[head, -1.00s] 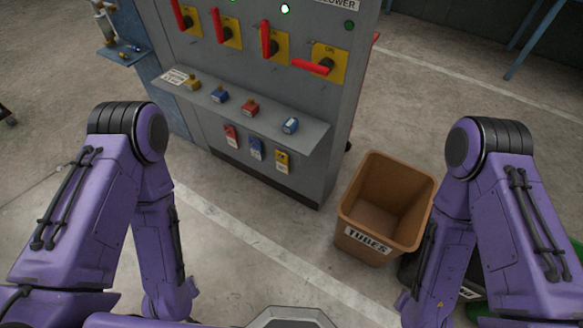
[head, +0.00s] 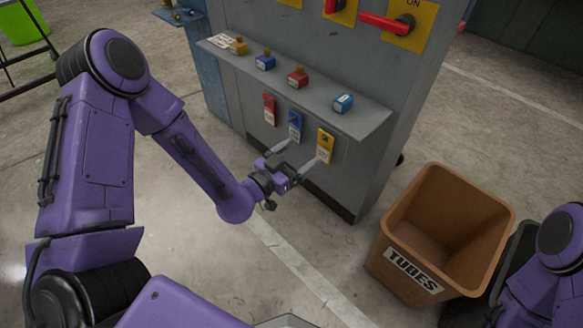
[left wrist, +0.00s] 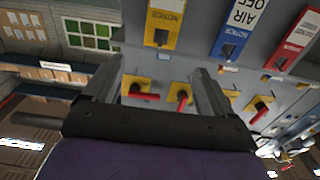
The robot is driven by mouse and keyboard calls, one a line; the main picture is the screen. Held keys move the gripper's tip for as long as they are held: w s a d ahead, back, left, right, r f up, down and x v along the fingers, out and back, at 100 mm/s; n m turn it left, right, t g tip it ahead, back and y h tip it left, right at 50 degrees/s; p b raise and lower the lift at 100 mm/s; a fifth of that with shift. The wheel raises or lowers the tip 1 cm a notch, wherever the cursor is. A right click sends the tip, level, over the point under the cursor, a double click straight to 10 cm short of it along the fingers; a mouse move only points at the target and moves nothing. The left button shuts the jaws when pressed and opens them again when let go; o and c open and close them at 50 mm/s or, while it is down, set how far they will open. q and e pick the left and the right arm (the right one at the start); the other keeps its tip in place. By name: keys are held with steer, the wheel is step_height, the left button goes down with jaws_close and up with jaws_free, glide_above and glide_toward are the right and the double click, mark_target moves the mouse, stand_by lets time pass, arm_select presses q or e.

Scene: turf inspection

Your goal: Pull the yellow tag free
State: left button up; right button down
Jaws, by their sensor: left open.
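The yellow tag (head: 326,145) hangs on the grey panel's front below the shelf, rightmost of three tags. In the left wrist view, which is upside down, the yellow tag (left wrist: 163,24) shows beyond the fingertips, with the word NOTICE on it. My left gripper (head: 295,158) is open and empty, its two fingers pointing toward the panel just below the blue and yellow tags. In the left wrist view the spread fingers (left wrist: 158,68) have nothing between them that they touch. My right gripper is out of view.
A blue tag (head: 295,126) and a red tag (head: 269,110) hang left of the yellow one. The shelf (head: 320,100) above carries several padlocks. A brown bin (head: 412,275) labelled TUBES stands on the floor at right.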

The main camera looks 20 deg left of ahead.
mark_target(324, 148)
arm_select(q)
steer(key=x, duration=0.8)
steer(key=shift+w+d+f, duration=0.1)
steer(key=shift+w, duration=0.05)
steer(key=shift+c, duration=0.3)
steer(key=c, duration=1.1)
